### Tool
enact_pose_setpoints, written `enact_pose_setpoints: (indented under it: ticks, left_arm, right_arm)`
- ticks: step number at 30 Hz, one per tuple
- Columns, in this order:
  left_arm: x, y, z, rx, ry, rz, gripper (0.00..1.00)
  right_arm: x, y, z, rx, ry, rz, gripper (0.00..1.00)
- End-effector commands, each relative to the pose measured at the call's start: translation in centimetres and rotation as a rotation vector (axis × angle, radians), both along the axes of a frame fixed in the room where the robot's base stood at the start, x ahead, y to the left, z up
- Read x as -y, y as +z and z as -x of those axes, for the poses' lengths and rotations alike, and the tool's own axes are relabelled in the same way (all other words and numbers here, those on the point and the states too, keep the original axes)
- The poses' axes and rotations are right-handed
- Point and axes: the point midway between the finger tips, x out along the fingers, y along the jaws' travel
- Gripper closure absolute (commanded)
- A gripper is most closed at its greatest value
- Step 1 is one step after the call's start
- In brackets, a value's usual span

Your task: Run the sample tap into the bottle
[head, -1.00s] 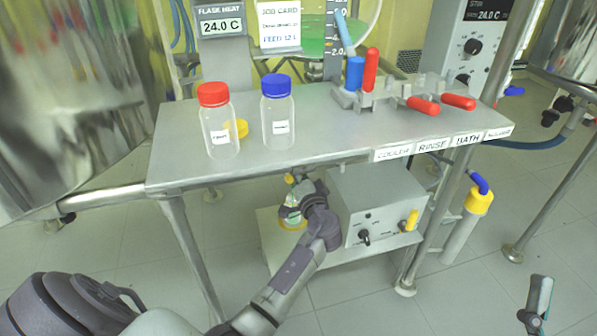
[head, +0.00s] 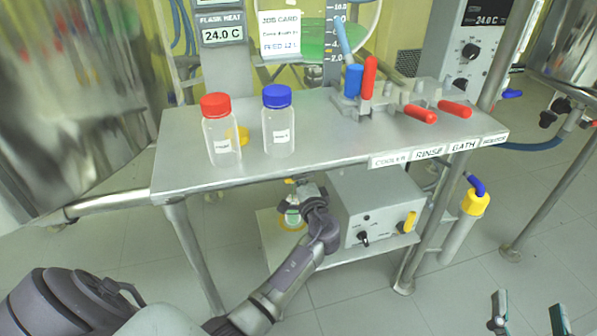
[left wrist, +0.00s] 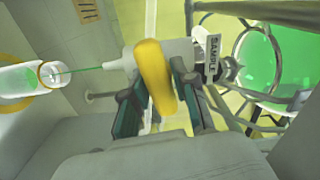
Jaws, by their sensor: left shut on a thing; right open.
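My left gripper is under the bench in the head view (head: 312,196). In the left wrist view (left wrist: 158,100) it is shut on the yellow tap handle (left wrist: 155,80), beside the SAMPLE tag (left wrist: 211,58). A thin green stream runs from the tap's pale spout (left wrist: 120,68) into the mouth of the clear bottle (left wrist: 22,82), which holds some green liquid. In the head view this bottle (head: 292,217) stands below the tap at a yellow ring, partly hidden by my gripper. My right gripper (head: 529,312) is open and empty at the lower right.
A red-capped bottle (head: 221,135) and a blue-capped bottle (head: 278,125) stand on the bench (head: 330,145). Red-handled valves (head: 421,113) are at its right. A grey box (head: 375,205) is beside the bottle below. Bench legs flank that space.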

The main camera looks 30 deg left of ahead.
Motion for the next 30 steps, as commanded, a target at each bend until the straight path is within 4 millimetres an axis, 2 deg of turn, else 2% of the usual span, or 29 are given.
enact_pose_setpoints:
  ticks: [6,10,25,26,29,30]
  left_arm:
    - [0.0,0.0,0.0,-0.083,-0.001,-0.070,1.00]
    - [0.1,-0.1,0.0,-0.111,-0.001,-0.094,1.00]
    - [0.1,-0.2,0.0,-0.128,-0.001,-0.107,1.00]
    - [0.1,-0.2,0.0,-0.128,-0.001,-0.107,0.71]
    - [0.1,-0.2,0.0,-0.127,-0.001,-0.106,0.54]
    - [0.1,-0.2,0.0,-0.127,-0.001,-0.106,0.52]
  right_arm:
    - [0.4,-2.6,0.0,-0.155,-0.010,0.041,0.26]
    - [0.6,-3.6,0.1,-0.208,-0.013,0.055,0.26]
    - [0.7,-4.2,0.2,-0.241,-0.016,0.062,0.26]
    - [0.7,-4.2,0.2,-0.241,-0.016,0.062,0.26]
    - [0.7,-4.2,0.2,-0.241,-0.016,0.062,0.26]
    - [0.7,-4.2,0.2,-0.241,-0.016,0.062,0.26]
